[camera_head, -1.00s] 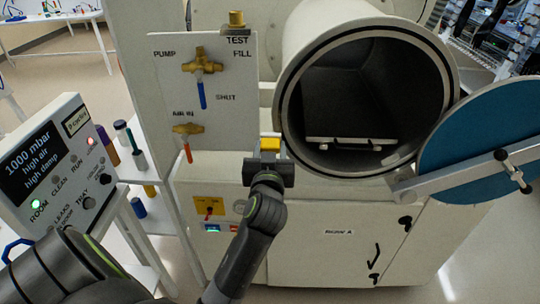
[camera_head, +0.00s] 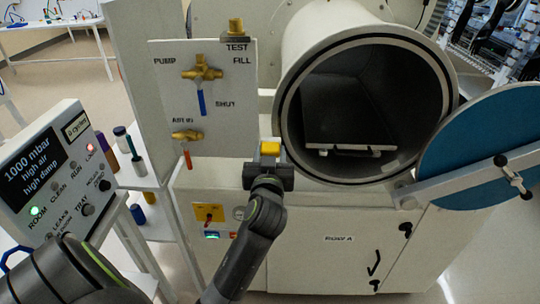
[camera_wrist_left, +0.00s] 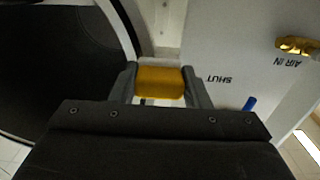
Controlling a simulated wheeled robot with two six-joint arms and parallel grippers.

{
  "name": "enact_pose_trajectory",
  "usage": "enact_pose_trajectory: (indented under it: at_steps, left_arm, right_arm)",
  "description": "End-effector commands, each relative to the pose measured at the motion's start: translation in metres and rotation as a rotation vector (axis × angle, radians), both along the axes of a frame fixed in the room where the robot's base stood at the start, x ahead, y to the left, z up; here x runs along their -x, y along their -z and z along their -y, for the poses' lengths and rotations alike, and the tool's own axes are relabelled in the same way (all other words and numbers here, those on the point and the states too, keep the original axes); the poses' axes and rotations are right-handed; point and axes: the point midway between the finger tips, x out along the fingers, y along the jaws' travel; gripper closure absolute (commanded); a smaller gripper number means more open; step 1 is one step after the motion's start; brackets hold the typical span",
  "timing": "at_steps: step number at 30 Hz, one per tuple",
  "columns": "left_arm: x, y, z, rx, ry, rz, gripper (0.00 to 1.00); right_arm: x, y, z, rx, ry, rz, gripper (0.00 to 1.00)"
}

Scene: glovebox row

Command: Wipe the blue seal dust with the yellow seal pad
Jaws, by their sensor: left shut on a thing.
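My left gripper (camera_head: 269,160) is shut on the yellow seal pad (camera_head: 270,148), a small yellow block held upright between its fingers. The pad also shows between the fingers in the left wrist view (camera_wrist_left: 160,82). It is just left of the lower left rim of the round port (camera_head: 279,120); I cannot tell whether it touches. The rim is pale with a dark ring inside. The port's round blue door (camera_head: 480,140) stands open at the right. I cannot make out any blue dust on the rim. My right gripper is not in view.
A valve panel (camera_head: 225,110) with brass valves stands left of the pad. A tray (camera_head: 350,148) lies inside the port. A door bar (camera_head: 460,175) crosses the blue door. A display box (camera_head: 60,160) and shelves with bottles (camera_head: 137,165) stand at the left.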

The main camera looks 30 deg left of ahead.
Motion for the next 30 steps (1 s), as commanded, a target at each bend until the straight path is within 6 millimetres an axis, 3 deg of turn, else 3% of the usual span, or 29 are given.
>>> enact_pose_trajectory:
  at_steps: [30]
  left_arm:
    - [-0.017,0.0,-0.009,0.002,0.0,0.001,0.86]
  right_arm:
    - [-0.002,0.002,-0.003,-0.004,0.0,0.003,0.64]
